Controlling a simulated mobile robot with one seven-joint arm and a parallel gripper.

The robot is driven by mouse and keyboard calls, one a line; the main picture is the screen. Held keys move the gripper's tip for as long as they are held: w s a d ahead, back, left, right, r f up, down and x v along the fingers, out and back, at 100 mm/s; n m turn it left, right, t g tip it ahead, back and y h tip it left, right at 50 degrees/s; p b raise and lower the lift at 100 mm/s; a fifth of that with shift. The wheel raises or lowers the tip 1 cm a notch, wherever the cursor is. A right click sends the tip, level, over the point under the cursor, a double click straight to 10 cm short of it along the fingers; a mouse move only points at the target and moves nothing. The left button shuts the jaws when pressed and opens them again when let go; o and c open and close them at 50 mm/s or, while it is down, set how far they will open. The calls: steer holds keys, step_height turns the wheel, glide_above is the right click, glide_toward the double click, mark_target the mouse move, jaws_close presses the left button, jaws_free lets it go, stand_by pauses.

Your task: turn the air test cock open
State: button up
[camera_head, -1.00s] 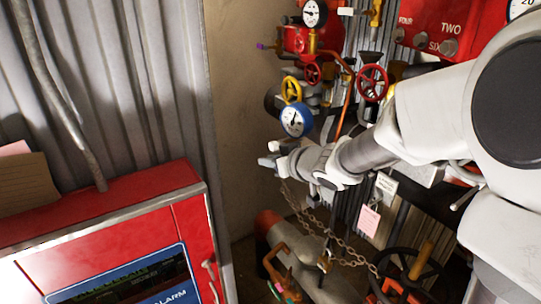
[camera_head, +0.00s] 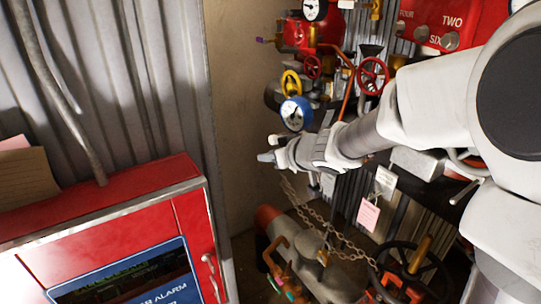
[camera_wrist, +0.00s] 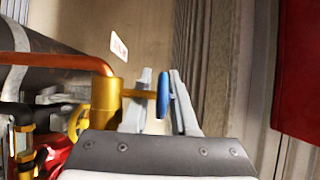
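In the wrist view, a brass fitting (camera_wrist: 106,103) sits at the end of a copper pipe. A short brass stem runs right from it to a narrow upright blue part (camera_wrist: 163,92), which looks like the air test cock's handle seen edge-on. My gripper (camera_wrist: 164,98) is open, with one light grey finger on each side of the blue part. The blue part appears nearer the right finger; I cannot tell whether they touch. In the head view, my gripper (camera_head: 268,157) is below the blue-rimmed gauge, and I cannot make out the cock there.
The blue-rimmed gauge (camera_head: 296,114), a yellow handwheel (camera_head: 291,83) and a red handwheel (camera_head: 372,75) crowd the pipework. A chain (camera_head: 320,228) hangs below my arm. A red alarm cabinet (camera_head: 120,235) stands at left. Bare wall (camera_head: 238,110) lies left of the pipework.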

stand_by(0.3)
steer(key=v, duration=1.2)
